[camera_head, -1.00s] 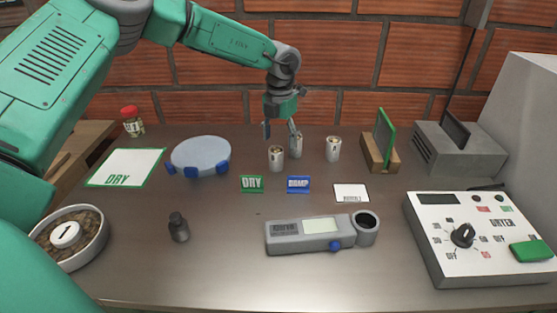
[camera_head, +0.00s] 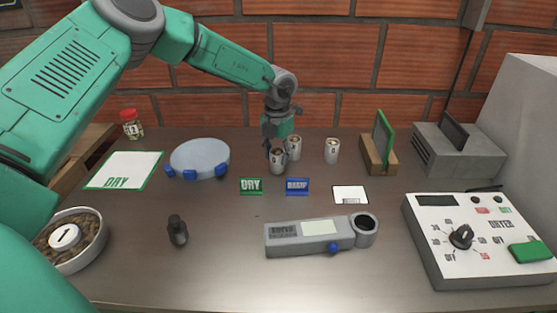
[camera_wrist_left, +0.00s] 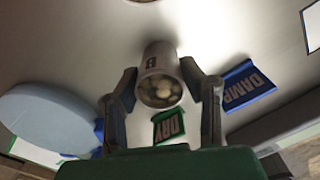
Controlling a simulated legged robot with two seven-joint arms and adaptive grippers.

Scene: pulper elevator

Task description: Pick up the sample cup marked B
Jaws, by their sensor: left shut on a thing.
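My left gripper (camera_head: 277,152) is shut on the front left cup (camera_head: 278,164), with a finger on each side. The middle cup (camera_head: 294,147) stands just behind and right of it, and the right cup (camera_head: 332,151) stands apart. In the left wrist view the held cup (camera_wrist_left: 158,75) sits between the fingertips, its open top with pale contents towards me. My right gripper is not in view.
A blue-grey round dish (camera_head: 200,158) is to the left, and a wooden stand with a green panel (camera_head: 380,145) to the right. A grey handheld meter (camera_head: 310,236) lies in front.

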